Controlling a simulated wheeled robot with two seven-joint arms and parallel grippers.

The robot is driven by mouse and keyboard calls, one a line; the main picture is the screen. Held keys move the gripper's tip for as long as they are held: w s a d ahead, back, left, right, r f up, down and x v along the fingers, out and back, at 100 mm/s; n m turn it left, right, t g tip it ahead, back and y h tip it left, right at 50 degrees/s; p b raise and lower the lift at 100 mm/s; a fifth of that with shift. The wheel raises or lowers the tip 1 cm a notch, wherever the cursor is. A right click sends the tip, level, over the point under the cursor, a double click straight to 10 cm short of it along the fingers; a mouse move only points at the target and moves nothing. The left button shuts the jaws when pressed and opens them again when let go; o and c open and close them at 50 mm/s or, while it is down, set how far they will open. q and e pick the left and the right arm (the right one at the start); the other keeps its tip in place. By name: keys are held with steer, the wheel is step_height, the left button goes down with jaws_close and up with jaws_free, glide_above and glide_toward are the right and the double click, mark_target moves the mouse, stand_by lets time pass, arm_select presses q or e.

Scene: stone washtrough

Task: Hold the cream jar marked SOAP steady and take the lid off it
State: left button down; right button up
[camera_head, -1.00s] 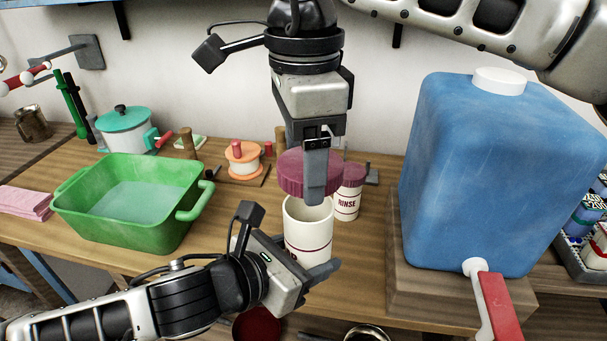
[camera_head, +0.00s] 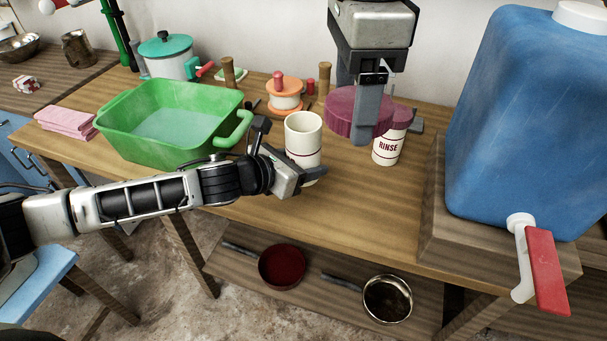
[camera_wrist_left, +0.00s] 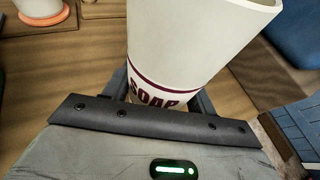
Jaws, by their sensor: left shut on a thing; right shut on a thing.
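The cream jar marked SOAP (camera_head: 303,135) stands upright and open-topped on the wooden table in the head view. My left gripper (camera_head: 311,176) is shut around its lower part. In the left wrist view the jar (camera_wrist_left: 190,50) rises between the fingers, its SOAP lettering partly hidden by the gripper. My right gripper (camera_head: 363,130) is shut on the plum-coloured lid (camera_head: 345,111). It holds the lid up to the right of the jar, apart from it. The lid overlaps the RINSE jar in the picture.
The cream RINSE jar (camera_head: 388,148) with a plum lid stands close behind the held lid. A green basin (camera_head: 150,150) is at left. A big blue water container (camera_head: 530,120) on a wooden block (camera_head: 440,215) is at right. The table front between jar and block is clear.

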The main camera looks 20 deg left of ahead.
mark_target(304, 164)
arm_select(q)
steer(key=shift+w+a+f, duration=0.25)
steer(key=shift+w+f, duration=0.8)
steer(key=shift+f, duration=0.2)
steer(key=shift+w+a+f, duration=0.1)
steer(key=shift+w+f, duration=0.1)
steer(key=shift+f, duration=1.55)
steer(key=shift+b, duration=0.3)
steer(key=shift+f, duration=0.15)
steer(key=shift+c, duration=2.4)
jaws_free()
